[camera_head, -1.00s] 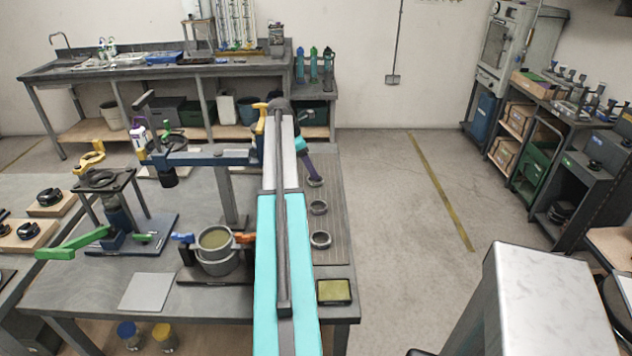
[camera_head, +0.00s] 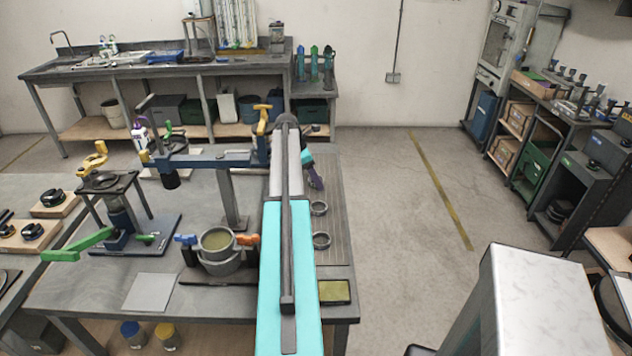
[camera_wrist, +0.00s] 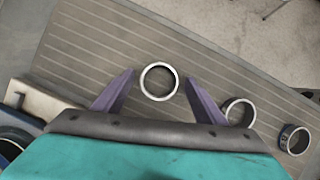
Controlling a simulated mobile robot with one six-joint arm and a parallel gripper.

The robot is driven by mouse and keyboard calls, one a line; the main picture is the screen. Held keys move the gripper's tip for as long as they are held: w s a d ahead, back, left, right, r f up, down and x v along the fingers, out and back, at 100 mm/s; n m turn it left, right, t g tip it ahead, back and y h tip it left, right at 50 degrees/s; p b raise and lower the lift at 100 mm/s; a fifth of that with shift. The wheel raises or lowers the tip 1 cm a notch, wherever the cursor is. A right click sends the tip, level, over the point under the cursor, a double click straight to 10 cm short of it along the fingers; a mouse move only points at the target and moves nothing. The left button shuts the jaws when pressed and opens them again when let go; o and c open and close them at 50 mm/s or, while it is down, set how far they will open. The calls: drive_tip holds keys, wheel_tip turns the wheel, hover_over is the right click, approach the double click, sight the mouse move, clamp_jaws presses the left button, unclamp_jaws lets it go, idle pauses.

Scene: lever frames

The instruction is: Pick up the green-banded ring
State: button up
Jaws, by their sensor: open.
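Three metal rings lie in a row on a grooved mat (camera_wrist: 90,60). In the wrist view the nearest ring (camera_wrist: 159,81) shows from above, between and just beyond the purple fingertips of my open gripper (camera_wrist: 160,77). A second ring (camera_wrist: 239,112) lies to the right, close to the right finger. A third ring (camera_wrist: 294,139) is farther right, with a bluish mark on its dark side. No green band is clear on any ring.
A dark tray with an olive pad (camera_head: 334,291) lies at the table's front right. A stacked pot-like fixture (camera_head: 218,254) stands left of my arm. A blue-armed stand (camera_head: 220,160) is behind it. The floor right of the table is open.

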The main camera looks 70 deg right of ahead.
idle(0.5)
drive_tip(key=c, duration=1.2)
drive_tip(key=shift+r, duration=0.1)
drive_tip(key=shift+r+b, duration=0.75)
drive_tip(key=shift+r, duration=0.7)
drive_tip(key=shift+s+a+r, duration=0.1)
drive_tip(key=shift+a+r, duration=0.1)
drive_tip(key=shift+a, duration=0.05)
drive_tip(key=s+a+b, duration=0.1)
drive_tip(key=a, duration=0.3)
drive_tip(key=s+a+b, duration=0.1)
drive_tip(key=s+a, duration=0.1)
drive_tip(key=a, duration=0.2)
drive_tip(key=s+a+r+b, duration=0.1)
drive_tip(key=a, duration=0.3)
drive_tip(key=shift+s+a+r, duration=0.1)
drive_tip(key=shift+s+a, duration=0.2)
drive_tip(key=shift+a, duration=0.05)
drive_tip(key=shift+s+a+r+b, duration=0.1)
drive_tip(key=shift+s+a+b, duration=0.1)
drive_tip(key=shift+a, duration=0.3)
drive_tip(key=shift+s+a+r+b, duration=0.1)
drive_tip(key=shift+s+a, duration=0.05)
drive_tip(key=shift+a, duration=0.3)
